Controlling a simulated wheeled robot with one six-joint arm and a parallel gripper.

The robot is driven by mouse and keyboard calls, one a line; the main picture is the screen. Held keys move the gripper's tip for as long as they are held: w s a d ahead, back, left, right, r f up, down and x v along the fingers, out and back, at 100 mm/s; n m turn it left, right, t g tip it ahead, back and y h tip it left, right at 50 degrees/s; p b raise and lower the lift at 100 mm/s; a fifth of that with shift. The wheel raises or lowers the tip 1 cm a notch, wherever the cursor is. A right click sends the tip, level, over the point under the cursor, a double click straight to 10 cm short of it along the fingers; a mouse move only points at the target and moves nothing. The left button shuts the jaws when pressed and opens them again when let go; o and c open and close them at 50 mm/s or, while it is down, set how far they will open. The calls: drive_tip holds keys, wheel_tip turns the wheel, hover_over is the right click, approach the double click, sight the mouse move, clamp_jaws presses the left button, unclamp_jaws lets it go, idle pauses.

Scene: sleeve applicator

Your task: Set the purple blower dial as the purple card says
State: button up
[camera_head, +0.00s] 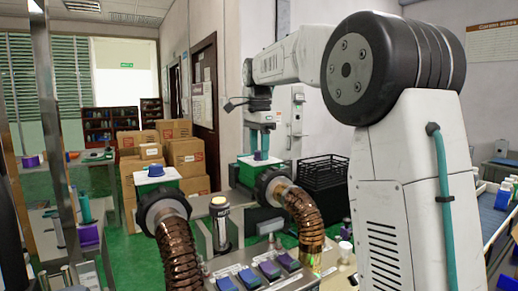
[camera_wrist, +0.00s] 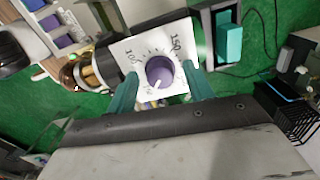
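The purple dial (camera_wrist: 161,71) sits on a white plate (camera_wrist: 126,52) with tick marks and printed numbers, one reading 150. A white pointer line on the dial points to the lower left in the wrist view. My gripper (camera_wrist: 162,86) is open, its teal fingers apart on either side of the dial, with gaps showing. In the head view my gripper (camera_head: 262,142) points down over a dial (camera_head: 260,155) on the right-hand green-and-white box. A second dial (camera_head: 155,171) is on the left box. I cannot make out a readable purple card.
Copper-coloured ribbed hoses (camera_head: 177,250) with black collars curve from the boxes. Several blue and purple pads (camera_head: 269,269) lie on the front panel. A black crate (camera_head: 322,178) stands right of the dial, and cardboard boxes (camera_head: 185,155) are stacked behind.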

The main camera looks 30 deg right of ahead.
drive_tip(key=c, duration=0.9)
